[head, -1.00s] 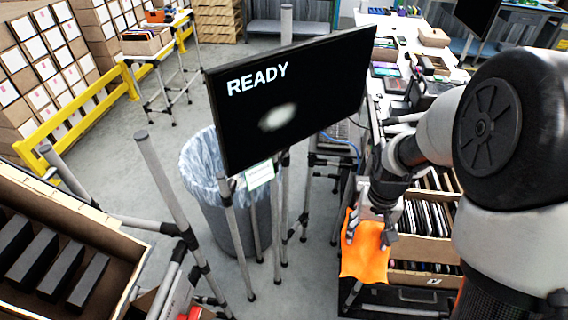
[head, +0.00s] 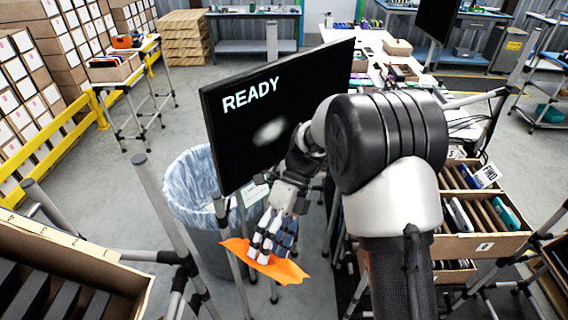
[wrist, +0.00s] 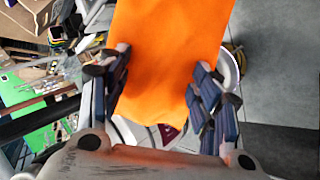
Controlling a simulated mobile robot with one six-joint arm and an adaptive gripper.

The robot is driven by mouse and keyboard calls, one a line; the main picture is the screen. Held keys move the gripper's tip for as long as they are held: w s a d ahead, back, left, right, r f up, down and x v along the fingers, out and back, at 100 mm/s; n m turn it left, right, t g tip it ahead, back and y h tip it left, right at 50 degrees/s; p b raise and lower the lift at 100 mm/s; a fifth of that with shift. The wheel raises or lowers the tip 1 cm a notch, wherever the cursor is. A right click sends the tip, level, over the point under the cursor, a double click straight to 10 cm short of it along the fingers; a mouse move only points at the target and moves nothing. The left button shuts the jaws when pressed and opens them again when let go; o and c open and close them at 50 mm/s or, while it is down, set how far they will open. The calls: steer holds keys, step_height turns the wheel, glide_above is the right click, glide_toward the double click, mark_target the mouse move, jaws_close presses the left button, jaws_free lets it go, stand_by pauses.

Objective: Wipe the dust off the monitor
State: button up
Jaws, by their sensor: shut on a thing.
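The monitor (head: 240,130) is a black screen on a pole, with the word READY at its upper left. A pale dust patch (head: 268,132) shows near the middle of the screen. My gripper (head: 268,248) is below the monitor's lower edge, apart from the screen, and is shut on an orange cloth (head: 235,246). The cloth hangs out on both sides of the fingers. In the wrist view the cloth (wrist: 170,60) spreads between and beyond the fingers (wrist: 160,88). My arm covers the monitor's lower right part in the head view.
A bin with a clear liner (head: 190,190) stands behind and below the monitor. Grey posts (head: 165,205) rise at the left, near a carton with black items (head: 95,255). Tilted cartons (head: 480,240) stand at the right. Open floor lies beyond the bin.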

mark_target(285, 122)
steer(key=m+y, duration=0.1)
steer(key=w+a+r+m+t+y, duration=0.1)
steer(key=m+y, duration=0.1)
steer(key=r+m+y, duration=0.1)
steer(key=m, duration=0.1)
steer(key=shift+w+a+y, duration=0.2)
steer(key=shift+a+y, duration=0.05)
steer(key=shift+y, duration=0.05)
steer(key=w+d+r+m+t+y+b, duration=0.1)
steer(key=w+d+r+m+t+y, duration=0.1)
steer(key=w+r+m+t, duration=0.55)
steer(key=w+d+r+m+t+y+b, duration=0.1)
steer(key=w+d+r+m+t+y, duration=0.3)
steer(key=m+t, duration=0.65)
steer(key=shift+w+a+f+n+t+h, duration=0.1)
steer(key=shift+w+a+n+t+h, duration=0.2)
steer(key=shift+w+a, duration=0.65)
steer(key=shift+w+a+f+n+t+h, duration=0.15)
steer(key=shift+w+a+n+t+h, duration=0.25)
steer(key=shift+w+a, duration=0.5)
steer(key=shift+w+a+f+n+t+h, duration=0.15)
steer(key=shift+w+a+h, duration=0.25)
steer(key=shift+w+a, duration=0.5)
steer(key=shift+x, duration=0.95)
steer(key=shift+s, duration=0.1)
